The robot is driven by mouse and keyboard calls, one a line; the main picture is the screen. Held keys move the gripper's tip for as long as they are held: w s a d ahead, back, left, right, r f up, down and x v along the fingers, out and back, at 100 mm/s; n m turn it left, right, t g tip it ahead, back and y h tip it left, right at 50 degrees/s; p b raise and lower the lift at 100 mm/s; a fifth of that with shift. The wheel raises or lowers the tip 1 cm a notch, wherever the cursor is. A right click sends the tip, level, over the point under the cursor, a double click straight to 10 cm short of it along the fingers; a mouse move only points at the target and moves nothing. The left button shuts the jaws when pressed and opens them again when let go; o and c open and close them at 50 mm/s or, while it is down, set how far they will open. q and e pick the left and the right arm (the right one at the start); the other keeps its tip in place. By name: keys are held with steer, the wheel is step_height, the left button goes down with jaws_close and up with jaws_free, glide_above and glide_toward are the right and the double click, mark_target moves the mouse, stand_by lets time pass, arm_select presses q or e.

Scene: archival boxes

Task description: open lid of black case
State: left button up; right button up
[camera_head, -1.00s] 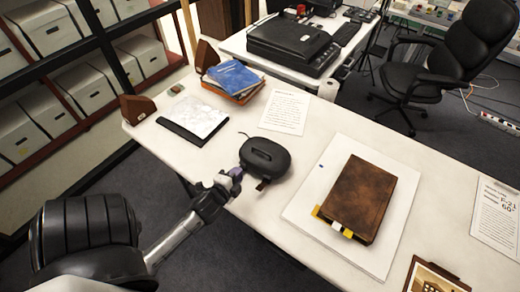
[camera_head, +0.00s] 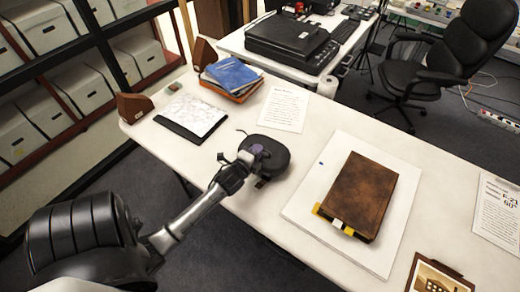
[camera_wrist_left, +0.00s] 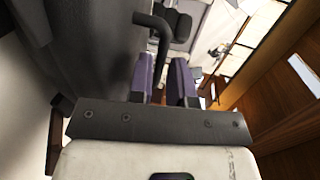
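In the left wrist view the fingers (camera_wrist_left: 164,82) stand a little apart, with a dark bent bar (camera_wrist_left: 160,35) running down toward the gap. I cannot tell whether they touch it. A large dark grey surface (camera_wrist_left: 85,60), probably the case, fills the left of that view. My right gripper is not in view.
A paper sheet (camera_head: 283,108), a drawing (camera_head: 192,115) and blue-topped books (camera_head: 233,75) lie behind and left. A framed picture (camera_head: 438,278) sits at the front right.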

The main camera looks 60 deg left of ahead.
arm_select(q)
steer(key=shift+x, duration=1.2)
steer(key=shift+c, duration=0.2)
jaws_close()
